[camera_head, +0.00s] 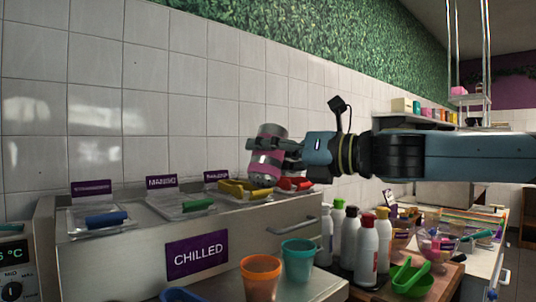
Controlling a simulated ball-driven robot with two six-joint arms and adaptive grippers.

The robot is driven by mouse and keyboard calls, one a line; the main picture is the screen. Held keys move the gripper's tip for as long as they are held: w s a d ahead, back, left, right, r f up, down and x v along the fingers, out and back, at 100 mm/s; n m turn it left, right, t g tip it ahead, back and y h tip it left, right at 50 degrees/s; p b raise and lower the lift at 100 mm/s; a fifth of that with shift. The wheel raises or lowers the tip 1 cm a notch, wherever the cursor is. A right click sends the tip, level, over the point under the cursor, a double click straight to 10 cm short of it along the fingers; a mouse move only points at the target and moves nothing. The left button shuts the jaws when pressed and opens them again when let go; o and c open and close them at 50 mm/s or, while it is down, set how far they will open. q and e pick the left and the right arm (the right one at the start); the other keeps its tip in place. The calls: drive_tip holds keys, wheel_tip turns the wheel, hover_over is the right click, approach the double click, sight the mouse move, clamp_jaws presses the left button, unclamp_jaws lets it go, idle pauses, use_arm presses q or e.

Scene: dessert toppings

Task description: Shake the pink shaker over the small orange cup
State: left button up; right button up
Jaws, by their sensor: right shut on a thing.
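My right gripper (277,149) is shut on the pink shaker (265,167), which has a pink body and a grey metal end. It holds the shaker tilted in the air, in front of the tiled wall and above the chilled counter. The small orange cup (260,279) stands on the lower surface in front, below the shaker in the picture and apart from it. My left gripper is not in view.
A teal cup (298,260) stands right beside the orange cup. Several bottles (366,250) and a green bowl (411,279) stand to the right. The chilled counter (140,245) holds trays with coloured handles behind the cups.

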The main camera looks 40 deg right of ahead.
wheel_tip(320, 180, down, 7)
drive_tip(key=b, duration=0.6)
drive_tip(key=shift+b, duration=0.35)
drive_tip(key=shift+r, duration=0.1)
idle(0.4)
drive_tip(key=shift+r+p, duration=3.4)
drive_tip(key=shift+r, duration=0.35)
drive_tip(key=shift+f, duration=0.1)
wheel_tip(320, 180, down, 8)
drive_tip(key=b, duration=0.7)
